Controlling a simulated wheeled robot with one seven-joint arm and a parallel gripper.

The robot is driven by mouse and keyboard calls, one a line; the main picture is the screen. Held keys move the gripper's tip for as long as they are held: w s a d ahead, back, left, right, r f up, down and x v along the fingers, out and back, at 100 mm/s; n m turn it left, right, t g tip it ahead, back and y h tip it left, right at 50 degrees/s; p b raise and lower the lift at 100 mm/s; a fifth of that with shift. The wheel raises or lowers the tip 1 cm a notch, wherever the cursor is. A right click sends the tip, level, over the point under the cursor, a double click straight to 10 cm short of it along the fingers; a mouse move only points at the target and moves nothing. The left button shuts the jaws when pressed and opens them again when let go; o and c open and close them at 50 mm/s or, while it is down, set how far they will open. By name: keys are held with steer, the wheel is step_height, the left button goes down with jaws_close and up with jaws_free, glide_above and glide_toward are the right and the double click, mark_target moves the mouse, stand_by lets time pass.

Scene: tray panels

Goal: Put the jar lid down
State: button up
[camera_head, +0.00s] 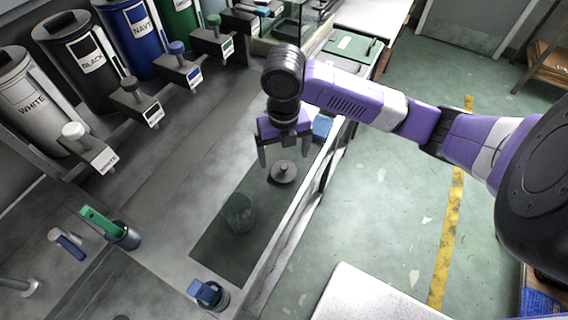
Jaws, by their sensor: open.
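The jar lid (284,173) is a grey disc with a small raised knob. It lies flat on the dark mat (262,190) on the bench. My gripper (284,158) is above the lid, pointing down, with its fingers spread apart to either side. The gripper is open and does not appear to hold the lid. A greenish glass jar (238,213) stands on the mat to the lower left of the lid. Whether the fingertips touch anything is hard to see at this size.
Labelled canisters, white (36,98), black (82,62) and navy (133,38), line the back left with dispensers before them. A blue-topped container (209,295) and a green-handled one (110,228) stand nearer. A blue block (322,127) sits at the bench's right edge.

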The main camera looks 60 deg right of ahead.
mark_target(284, 166)
step_height(284, 166, up, 6)
steer(key=shift+b, duration=0.3)
stand_by(0.6)
